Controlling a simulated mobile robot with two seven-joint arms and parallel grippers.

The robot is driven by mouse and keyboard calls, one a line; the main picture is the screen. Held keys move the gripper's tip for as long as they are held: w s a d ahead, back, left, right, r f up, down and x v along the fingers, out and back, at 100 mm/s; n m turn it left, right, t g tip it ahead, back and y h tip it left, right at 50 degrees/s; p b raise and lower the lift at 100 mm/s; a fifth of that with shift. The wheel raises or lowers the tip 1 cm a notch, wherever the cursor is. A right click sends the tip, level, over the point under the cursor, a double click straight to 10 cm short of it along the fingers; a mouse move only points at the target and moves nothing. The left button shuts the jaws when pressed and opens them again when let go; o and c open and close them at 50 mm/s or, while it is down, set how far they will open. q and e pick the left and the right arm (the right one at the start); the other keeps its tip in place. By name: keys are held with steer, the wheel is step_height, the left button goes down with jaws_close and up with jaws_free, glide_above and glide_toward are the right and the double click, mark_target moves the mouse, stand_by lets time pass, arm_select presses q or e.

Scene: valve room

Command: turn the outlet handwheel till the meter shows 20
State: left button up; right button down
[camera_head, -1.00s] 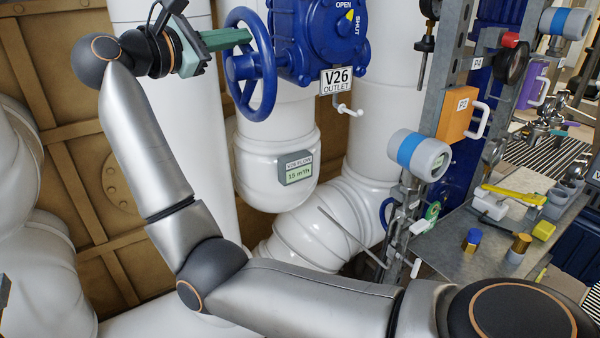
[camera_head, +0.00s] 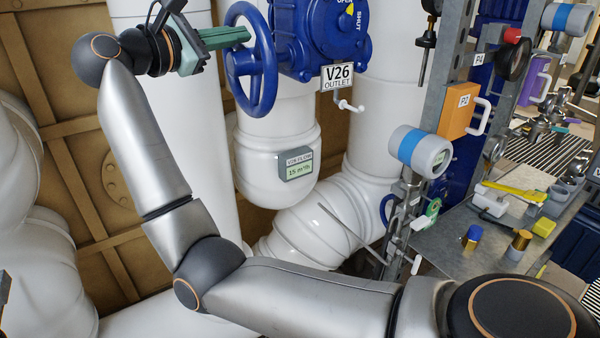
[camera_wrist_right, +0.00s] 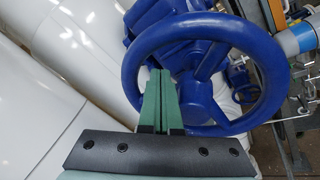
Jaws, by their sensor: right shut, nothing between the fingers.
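The blue outlet handwheel (camera_head: 265,85) sits on the blue valve body (camera_head: 318,40) above the V26 OUTLET plate (camera_head: 338,77). It also fills the top of the right wrist view (camera_wrist_right: 262,55). The grey meter (camera_head: 298,165), labelled V26 FLOW, appears to read 15 m³/h. My right gripper (camera_head: 248,35) has green fingers, shut and empty, at the wheel. In the right wrist view its fingertips (camera_wrist_right: 160,72) overlap the wheel's opening near the lower-left rim. I cannot tell whether they touch the rim or a spoke. My left gripper is not in view.
Large white pipes stand behind and below the valve. On the right are a grey post with an orange box (camera_head: 458,110), a blue-banded gauge (camera_head: 420,152) and a grey bench (camera_head: 465,245) with small items. My right arm crosses the lower foreground.

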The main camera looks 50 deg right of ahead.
steer(key=shift+s+a+r, duration=0.1)
steer(key=shift+s+r, duration=0.05)
steer(key=shift+s, duration=0.2)
steer(key=s+a+p, duration=0.1)
steer(key=a, duration=1)
steer(key=shift+a, duration=0.4)
steer(key=shift+s, duration=0.1)
